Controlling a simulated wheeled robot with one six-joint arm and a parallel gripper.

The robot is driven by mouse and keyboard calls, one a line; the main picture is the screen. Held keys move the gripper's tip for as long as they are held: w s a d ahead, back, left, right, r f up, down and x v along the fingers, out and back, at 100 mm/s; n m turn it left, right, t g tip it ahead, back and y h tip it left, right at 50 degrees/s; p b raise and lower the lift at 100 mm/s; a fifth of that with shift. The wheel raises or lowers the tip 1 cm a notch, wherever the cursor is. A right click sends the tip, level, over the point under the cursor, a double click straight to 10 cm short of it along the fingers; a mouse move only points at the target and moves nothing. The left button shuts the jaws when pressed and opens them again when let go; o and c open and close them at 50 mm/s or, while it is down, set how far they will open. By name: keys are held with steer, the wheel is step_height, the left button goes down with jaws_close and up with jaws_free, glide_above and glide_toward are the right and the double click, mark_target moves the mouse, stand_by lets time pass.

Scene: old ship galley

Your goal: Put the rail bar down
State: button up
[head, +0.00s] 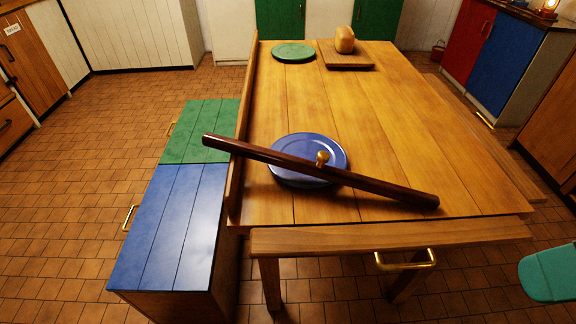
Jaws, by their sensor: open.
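The rail bar (345,177) is a long dark brown wooden bar with a small brass knob (322,158) near its middle. It lies slantwise across the near part of the wooden table (400,130). Its left end crosses the table's raised left edge (243,120) and sticks out past it; its right end is over the near right tabletop. It passes over a blue plate (300,141) and hides part of it. I cannot tell whether it touches the plate. My gripper is not in view, and nothing is seen holding the bar.
A green plate (293,52) and a board (347,66) with a loaf (344,39) are at the table's far end. A blue-and-green-topped bench (168,225) stands along the left side. A brass handle (405,262) is at the table's front. A teal seat (550,272) is at right.

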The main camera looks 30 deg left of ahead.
steer(key=w+a+f+m+y+b, duration=0.3)
steer(key=a+f+m+b, duration=0.1)
steer(key=a+f+b, duration=0.25)
steer(key=m+t+y+b, duration=0.8)
steer(key=m+b, duration=0.6)
steer(key=m, duration=1.1)
glide_toward(327, 159)
steer(key=shift+m+t, duration=0.3)
steer(key=shift+m, duration=0.1)
steer(key=p+x, duration=0.5)
steer(key=p, duration=0.4)
steer(key=shift+w+a, duration=0.2)
steer(key=shift+a, duration=0.15)
steer(key=shift+w+a+f+p, duration=0.15)
steer(key=shift+w+a+p, duration=0.1)
steer(key=shift+a+p, duration=0.1)
steer(key=p+x, duration=0.3)
steer(key=x, duration=0.1)
steer(key=shift+s+p, duration=0.15)
steer(key=shift+p, duration=0.25)
steer(key=shift+w+a+f, duration=0.15)
steer(key=shift+w+a, duration=0.15)
steer(key=shift+a, duration=0.25)
steer(key=c, duration=0.9)
jaws_close()
